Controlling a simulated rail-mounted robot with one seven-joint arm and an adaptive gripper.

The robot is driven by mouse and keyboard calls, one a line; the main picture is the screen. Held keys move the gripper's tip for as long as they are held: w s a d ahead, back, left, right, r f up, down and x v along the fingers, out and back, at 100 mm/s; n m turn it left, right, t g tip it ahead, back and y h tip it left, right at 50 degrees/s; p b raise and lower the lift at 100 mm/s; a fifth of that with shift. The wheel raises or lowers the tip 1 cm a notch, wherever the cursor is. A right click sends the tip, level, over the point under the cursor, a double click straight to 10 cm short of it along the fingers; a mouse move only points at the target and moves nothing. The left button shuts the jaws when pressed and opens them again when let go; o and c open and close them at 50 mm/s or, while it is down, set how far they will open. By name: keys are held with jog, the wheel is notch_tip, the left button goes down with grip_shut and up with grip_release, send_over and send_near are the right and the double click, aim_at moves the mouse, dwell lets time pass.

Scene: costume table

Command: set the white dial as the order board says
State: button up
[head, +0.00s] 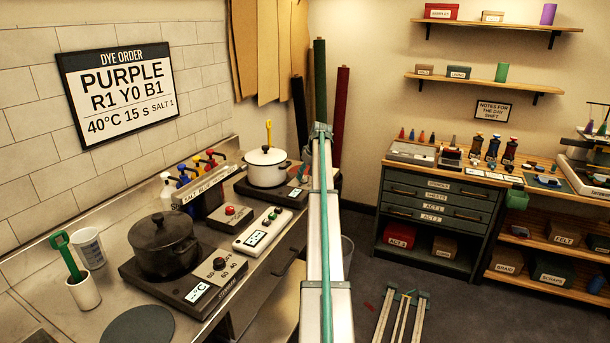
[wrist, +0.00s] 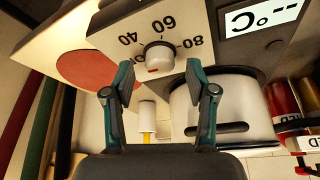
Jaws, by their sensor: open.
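In the wrist view the white dial (wrist: 158,57), with a red mark on its near edge, sits on a pale panel with the numbers 40, 60 and 80 upside down around it. I cannot tell which number it points to. My gripper (wrist: 160,84) is open and empty, its two fingertips just short of the dial and on either side of it in the picture. A display (wrist: 262,18) beside the dial shows dashes and °C. In the head view the order board (head: 118,95) reads PURPLE, R1 Y0 B1, 40°C, 15 s, salt 1. My gripper does not show clearly there.
A black pot (head: 163,246) stands on a dark hotplate at the front left. A red disc (wrist: 88,68) lies left of the dial in the wrist view. Coloured fabric rolls (head: 342,105) lean behind.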

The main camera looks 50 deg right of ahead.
jog(key=shift+w+f, duration=0.25)
jog(key=shift+f, duration=0.3)
grip_shut()
jog(key=shift+m, duration=0.3)
jog(key=m+h, duration=0.1)
jog(key=m, duration=0.1)
jog(key=m+h, duration=0.1)
jog(key=m, duration=0.2)
jog(key=shift+w+a+g+b, duration=0.1)
jog(key=shift+a+g+b, duration=0.1)
jog(key=shift+g+b, duration=0.2)
jog(key=m+g, duration=0.1)
jog(key=m, duration=0.2)
jog(key=m+g+h, duration=0.1)
jog(key=m, duration=0.2)
jog(key=shift+w, duration=0.15)
